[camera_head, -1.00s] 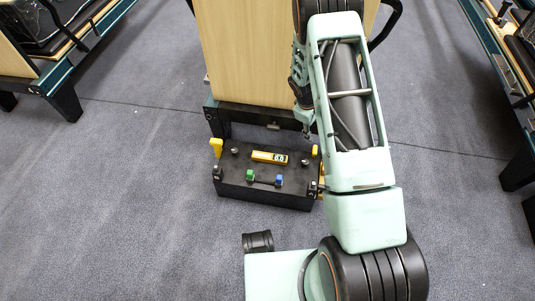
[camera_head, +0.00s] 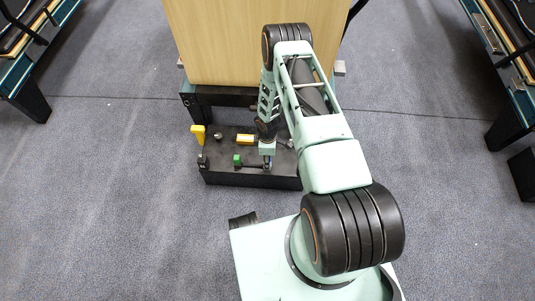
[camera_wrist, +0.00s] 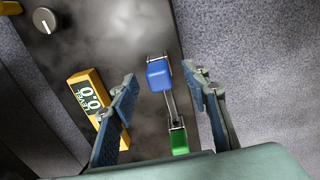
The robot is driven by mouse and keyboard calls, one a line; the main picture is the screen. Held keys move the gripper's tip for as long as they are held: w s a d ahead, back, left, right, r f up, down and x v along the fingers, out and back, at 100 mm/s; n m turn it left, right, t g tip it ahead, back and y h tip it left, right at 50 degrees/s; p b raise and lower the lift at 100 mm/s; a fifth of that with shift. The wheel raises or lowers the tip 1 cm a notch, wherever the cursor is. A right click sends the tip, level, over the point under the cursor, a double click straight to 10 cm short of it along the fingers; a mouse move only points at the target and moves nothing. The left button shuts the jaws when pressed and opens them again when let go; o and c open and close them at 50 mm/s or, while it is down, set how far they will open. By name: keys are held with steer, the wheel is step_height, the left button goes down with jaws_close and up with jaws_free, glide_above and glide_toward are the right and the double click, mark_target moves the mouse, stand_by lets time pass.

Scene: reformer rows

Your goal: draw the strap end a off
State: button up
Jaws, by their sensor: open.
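I cannot tell which block is end a. The green block also shows in the head view (camera_head: 237,160). My gripper (camera_wrist: 160,76) is open above the box, its fingers spread on either side of the blue block, apparently not touching it. The green block is nearer the palm side of the wrist view. In the head view my wrist hides the blue block and the fingertips.
A yellow level meter (camera_wrist: 88,103) lies beside the left finger. A grey knob (camera_wrist: 44,20) stands at the upper left. A yellow upright piece (camera_head: 198,135) is on the box's left side. A wooden reformer (camera_head: 215,45) stands behind.

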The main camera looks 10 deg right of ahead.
steer(key=shift+f+b, duration=0.3)
steer(key=shift+f, duration=1.3)
jaws_close()
steer(key=shift+r, duration=0.15)
